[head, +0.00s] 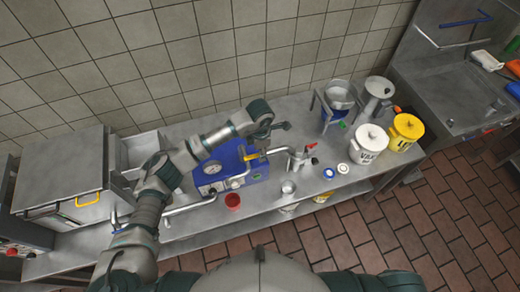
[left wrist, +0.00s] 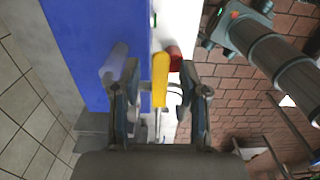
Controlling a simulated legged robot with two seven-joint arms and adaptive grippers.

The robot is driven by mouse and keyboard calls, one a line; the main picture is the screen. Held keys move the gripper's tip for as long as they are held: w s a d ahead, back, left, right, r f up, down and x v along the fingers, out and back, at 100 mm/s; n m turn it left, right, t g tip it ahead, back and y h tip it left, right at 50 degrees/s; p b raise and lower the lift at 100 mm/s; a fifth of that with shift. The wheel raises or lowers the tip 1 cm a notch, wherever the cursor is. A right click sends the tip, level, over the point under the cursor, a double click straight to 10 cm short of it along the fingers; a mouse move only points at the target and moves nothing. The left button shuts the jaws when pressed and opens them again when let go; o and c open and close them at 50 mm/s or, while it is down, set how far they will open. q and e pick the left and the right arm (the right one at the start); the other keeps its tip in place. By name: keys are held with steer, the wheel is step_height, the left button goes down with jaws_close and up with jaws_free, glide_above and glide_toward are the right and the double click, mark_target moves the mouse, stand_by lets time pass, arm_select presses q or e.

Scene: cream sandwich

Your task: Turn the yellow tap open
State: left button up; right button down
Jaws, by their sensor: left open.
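The yellow tap (head: 251,156) is a small yellow lever at the front right of the blue machine (head: 222,165), next to a silver pipe. In the left wrist view the yellow tap (left wrist: 160,79) appears as an upright yellow bar. It lies in the gap between the fingers of my left gripper (left wrist: 160,98), closer to the middle than to either finger. The fingers are spread, and I see no clear contact. My right gripper is not in view.
The steel bench's front edge (head: 330,194) is close. A tiled wall rises behind.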

arm_select(q)
steer(key=shift+d, duration=0.15)
steer(key=shift+c, duration=0.5)
jaws_close()
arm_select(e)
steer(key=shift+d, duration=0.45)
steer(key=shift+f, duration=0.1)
